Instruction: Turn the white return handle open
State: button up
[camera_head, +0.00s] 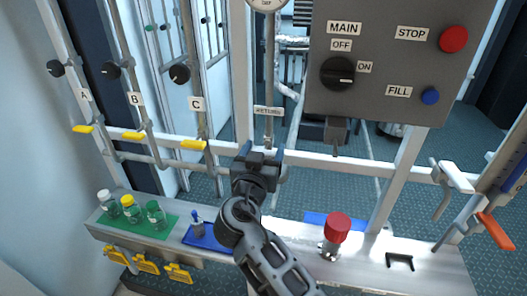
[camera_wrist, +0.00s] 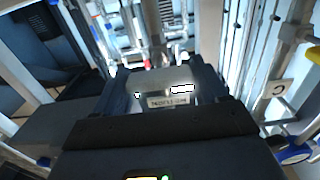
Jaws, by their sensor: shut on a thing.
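The RETURN label (camera_head: 268,110) is on the vertical pipe in the middle of the head view. My gripper (camera_head: 258,158) is right below it, at the white rail, and its body hides most of the valve there. In the wrist view the label (camera_wrist: 168,101) shows between the two dark fingers of my gripper (camera_wrist: 165,85). A small bright white piece (camera_wrist: 181,89), which looks like part of the white return handle, shows between the fingers. My gripper is shut on it. The angle of the handle cannot be made out.
The grey control box (camera_head: 340,105) with its black MAIN knob (camera_head: 338,74) hangs to the right. A red-capped fitting (camera_head: 336,228) stands on the shelf below. Yellow handles (camera_head: 193,145) are at the left. A white lever (camera_head: 457,176) and an orange lever (camera_head: 495,230) are at the right.

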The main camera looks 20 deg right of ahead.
jog(key=n+b, duration=0.2)
jog(key=n, duration=0.2)
jog(key=shift+a+f, duration=0.1)
jog(key=n, duration=0.4)
jog(key=shift+w+a+n, duration=0.1)
jog(key=shift+n, duration=0.2)
jog(key=n+p, duration=0.1)
jog(key=n, duration=0.4)
jog(key=shift+a, duration=0.1)
jog(key=shift+f+n+p, duration=0.2)
jog(key=shift+n+p, duration=0.65)
jog(key=shift+n, duration=1.35)
jog(key=o, duration=1)
